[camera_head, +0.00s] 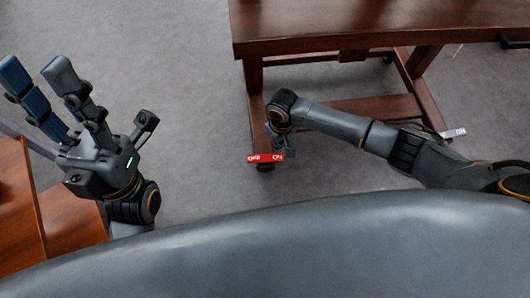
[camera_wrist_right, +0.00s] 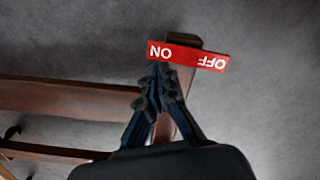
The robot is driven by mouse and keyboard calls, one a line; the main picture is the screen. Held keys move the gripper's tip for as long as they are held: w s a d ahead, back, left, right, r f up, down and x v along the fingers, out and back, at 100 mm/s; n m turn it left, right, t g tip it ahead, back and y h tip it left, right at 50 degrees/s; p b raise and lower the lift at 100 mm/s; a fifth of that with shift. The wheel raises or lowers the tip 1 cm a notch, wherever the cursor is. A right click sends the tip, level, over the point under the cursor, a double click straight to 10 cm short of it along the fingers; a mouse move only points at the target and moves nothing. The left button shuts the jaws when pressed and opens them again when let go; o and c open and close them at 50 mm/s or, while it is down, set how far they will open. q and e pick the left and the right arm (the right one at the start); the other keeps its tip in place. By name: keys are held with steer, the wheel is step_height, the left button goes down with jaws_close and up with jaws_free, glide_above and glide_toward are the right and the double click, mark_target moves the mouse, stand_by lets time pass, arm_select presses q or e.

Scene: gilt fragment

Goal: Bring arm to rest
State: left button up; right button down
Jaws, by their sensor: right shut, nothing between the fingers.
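My right arm (camera_head: 345,124) reaches left across the picture from the right edge in the head view. Its gripper (camera_wrist_right: 163,75) is shut and empty in the right wrist view, with the fingertips together. In the head view the right gripper is mostly hidden behind its own wrist. A red ON/OFF label (camera_head: 265,157) shows beside that gripper; in the wrist view the label (camera_wrist_right: 187,55) appears upside down just beyond the fingertips. I cannot tell if they touch. My left gripper (camera_head: 37,76) is at the left, fingers pointing up, apart and empty.
A dark wooden table (camera_head: 375,22) stands at the top right, its legs and crossbar beside and beneath my right arm. Brown wooden furniture (camera_head: 70,220) is at the lower left, close to my left arm. Grey floor (camera_head: 185,60) lies open between them. A small white item (camera_head: 453,133) shows at the right.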

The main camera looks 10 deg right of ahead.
steer(key=shift+r+p, duration=0.55)
steer(key=shift+r, duration=0.1)
steer(key=shift+a, duration=0.1)
